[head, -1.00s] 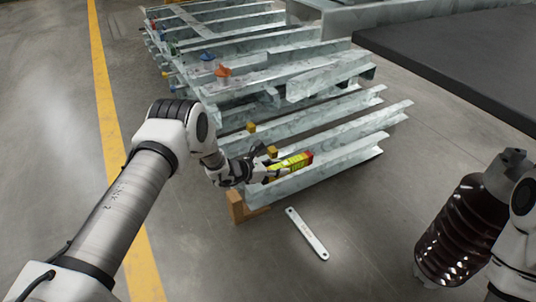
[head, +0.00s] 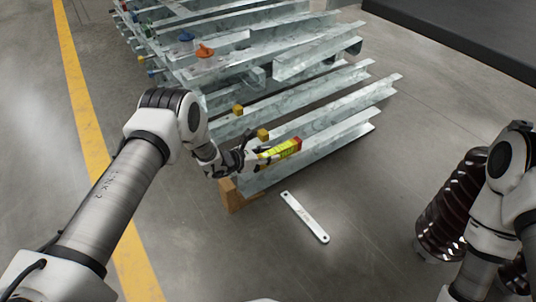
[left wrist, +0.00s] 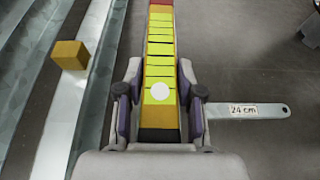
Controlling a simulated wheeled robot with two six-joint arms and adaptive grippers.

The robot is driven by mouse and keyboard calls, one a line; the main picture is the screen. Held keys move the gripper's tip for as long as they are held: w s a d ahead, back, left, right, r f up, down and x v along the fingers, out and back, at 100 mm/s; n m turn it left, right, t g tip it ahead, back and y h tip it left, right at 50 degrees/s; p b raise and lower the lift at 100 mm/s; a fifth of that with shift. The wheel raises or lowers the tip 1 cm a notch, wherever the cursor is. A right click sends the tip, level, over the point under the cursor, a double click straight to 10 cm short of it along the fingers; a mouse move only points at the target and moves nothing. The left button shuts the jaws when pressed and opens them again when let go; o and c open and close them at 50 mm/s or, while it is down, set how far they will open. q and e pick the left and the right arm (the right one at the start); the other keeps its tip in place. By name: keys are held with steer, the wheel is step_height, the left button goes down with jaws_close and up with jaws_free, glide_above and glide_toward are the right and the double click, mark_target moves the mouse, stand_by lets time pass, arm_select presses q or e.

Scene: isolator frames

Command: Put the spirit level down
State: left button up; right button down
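The spirit level (head: 281,152) is a yellow-green bar with a red end. My left gripper (head: 256,159) is shut on its near end, at the nearest steel beam of the stack. In the left wrist view the level (left wrist: 160,70) runs straight out between the two fingers (left wrist: 160,105), its red end far away. I cannot tell whether the level touches the beam. My right arm (head: 490,215) shows at the right edge; its gripper is out of the picture.
Galvanised steel beams (head: 330,118) lie stacked with small wooden blocks (head: 263,134) between them. A flat metal bar (head: 305,217), labelled 24 cm in the left wrist view (left wrist: 245,110), lies on the floor. A dark ribbed insulator (head: 452,208) stands right. A dark tabletop (head: 470,30) is at upper right.

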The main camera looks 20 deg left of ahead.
arm_select(q)
steer(key=shift+o, duration=0.8)
steer(key=shift+r, duration=0.15)
steer(key=s+a+r+p, duration=0.2)
steer(key=p, duration=0.1)
steer(key=shift+s+r, duration=0.1)
steer(key=shift+r, duration=0.2)
steer(key=p+v, duration=0.4)
steer(key=v, duration=0.3)
steer(key=shift+s+a, duration=0.2)
steer(key=shift+s, duration=0.1)
steer(key=shift+s+a, duration=0.2)
steer(key=shift+s, duration=0.25)
